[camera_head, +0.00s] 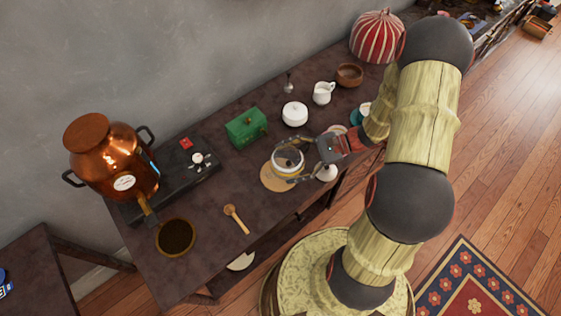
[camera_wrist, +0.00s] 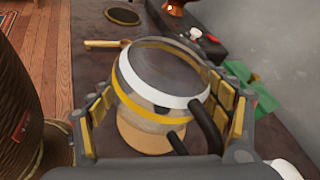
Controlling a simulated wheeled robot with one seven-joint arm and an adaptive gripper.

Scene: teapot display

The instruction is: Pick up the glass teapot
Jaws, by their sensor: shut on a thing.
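The glass teapot (camera_head: 287,162) is a round clear pot with a white and yellow band. It is at a round tan mat (camera_head: 272,178) on the dark table. My gripper (camera_head: 294,160) has its two fingers on opposite sides of the teapot and is shut on it. In the wrist view the teapot (camera_wrist: 160,85) fills the middle between the yellow-padded fingers, with a dark handle or spout (camera_wrist: 208,128) near the right finger. The tan mat (camera_wrist: 146,138) shows below it there. I cannot tell whether the teapot touches the mat.
A green box (camera_head: 246,127), a white lidded pot (camera_head: 294,113) and a white jug (camera_head: 323,93) stand behind. A wooden spoon (camera_head: 236,218) and a dark-filled bowl (camera_head: 175,237) lie left. A copper urn (camera_head: 115,165) stands at the far left. Bare table lies around the spoon.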

